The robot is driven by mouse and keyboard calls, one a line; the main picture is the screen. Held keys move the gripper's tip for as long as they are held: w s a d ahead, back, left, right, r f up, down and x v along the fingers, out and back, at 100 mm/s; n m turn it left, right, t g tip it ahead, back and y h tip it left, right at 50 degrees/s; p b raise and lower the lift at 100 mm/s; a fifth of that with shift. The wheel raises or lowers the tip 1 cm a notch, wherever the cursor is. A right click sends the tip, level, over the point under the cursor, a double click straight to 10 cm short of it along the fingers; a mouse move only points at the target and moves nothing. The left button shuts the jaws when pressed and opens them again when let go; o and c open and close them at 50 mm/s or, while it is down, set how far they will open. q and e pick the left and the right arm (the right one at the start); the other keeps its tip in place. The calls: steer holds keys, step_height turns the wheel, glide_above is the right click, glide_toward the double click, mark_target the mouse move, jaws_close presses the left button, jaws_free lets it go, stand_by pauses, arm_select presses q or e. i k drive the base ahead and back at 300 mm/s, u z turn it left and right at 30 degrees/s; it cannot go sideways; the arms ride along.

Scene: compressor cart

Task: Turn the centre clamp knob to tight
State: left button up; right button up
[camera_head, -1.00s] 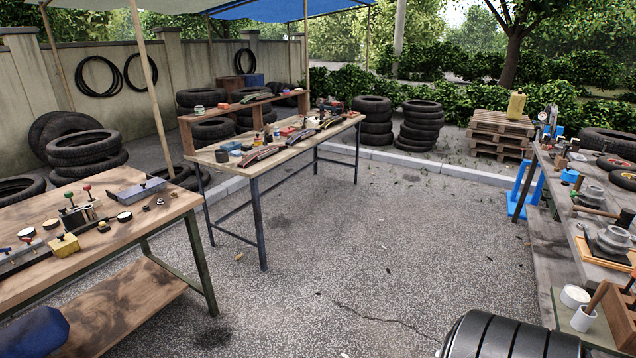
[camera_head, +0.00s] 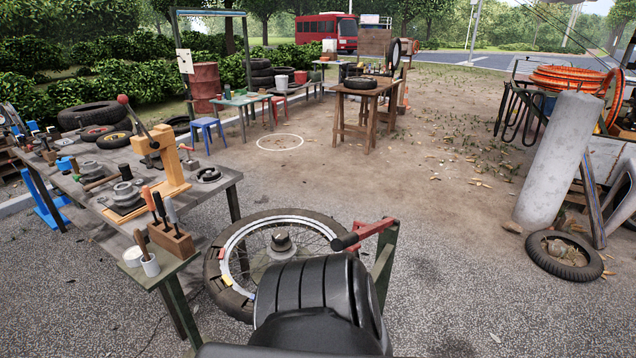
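A spoked wheel (camera_head: 227,281) with a dark tyre lies flat at the front centre, beside the workbench. A grey, rounded, knob-like piece (camera_head: 282,241) stands at its hub; I take it for the centre clamp knob, but I cannot read its setting. A red arm (camera_head: 366,232) with a dark end reaches over the wheel's right side from a green post. A black ribbed shape in the foreground hides the wheel's near right part. Neither of my grippers is in view.
The workbench (camera_head: 212,187) at left holds an orange press (camera_head: 160,160), a wooden block of handled tools (camera_head: 171,240) and cups.

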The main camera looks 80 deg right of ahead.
mark_target(281, 242)
steer(key=z, duration=2.55)
